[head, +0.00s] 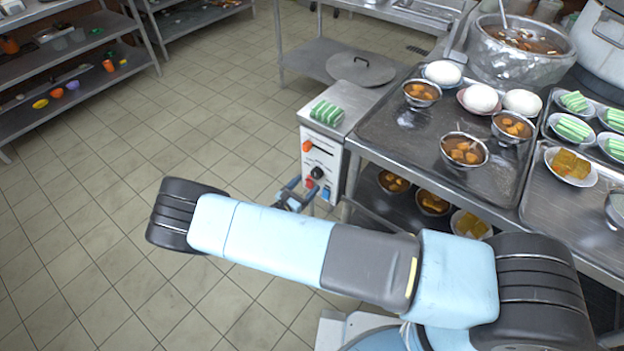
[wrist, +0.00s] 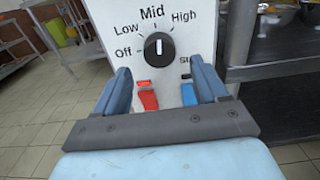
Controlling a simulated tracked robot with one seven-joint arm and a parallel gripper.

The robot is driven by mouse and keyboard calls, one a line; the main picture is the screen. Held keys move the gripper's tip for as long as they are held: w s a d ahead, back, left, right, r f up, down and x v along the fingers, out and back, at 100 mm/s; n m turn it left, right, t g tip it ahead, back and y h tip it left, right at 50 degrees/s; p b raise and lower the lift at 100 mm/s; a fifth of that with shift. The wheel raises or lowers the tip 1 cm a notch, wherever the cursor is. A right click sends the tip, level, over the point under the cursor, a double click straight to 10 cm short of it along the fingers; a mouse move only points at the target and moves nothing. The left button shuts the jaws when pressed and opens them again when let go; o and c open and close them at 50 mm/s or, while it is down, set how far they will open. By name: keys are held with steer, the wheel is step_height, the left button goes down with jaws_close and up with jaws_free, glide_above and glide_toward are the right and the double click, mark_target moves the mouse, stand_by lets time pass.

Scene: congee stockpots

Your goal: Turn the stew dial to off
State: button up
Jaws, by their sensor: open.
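The stew dial (wrist: 158,48) is a round black knob with a white pointer line, on a white panel (wrist: 122,12). Its line points up at Mid. Off is printed to its left, Low at upper left and High at upper right. A label at lower right is partly hidden by my right finger. In the head view the dial (head: 317,172) is small, on the front of a metal cabinet. My gripper (wrist: 160,70) is open and empty in front of the panel, its fingers either side below the dial, not visibly touching it. It also shows in the head view (head: 296,194).
A red switch (wrist: 148,98) and a blue switch (wrist: 188,94) sit below the dial, between my fingers. Green-striped cakes (head: 328,113) lie on the cabinet top. A counter with a tray (head: 400,140) of bowls stands right of it. The tiled floor to the left is clear.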

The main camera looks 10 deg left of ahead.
mark_target(315, 176)
steer(key=shift+x, duration=2.15)
steer(key=shift+c, duration=0.4)
steer(key=c, duration=1)
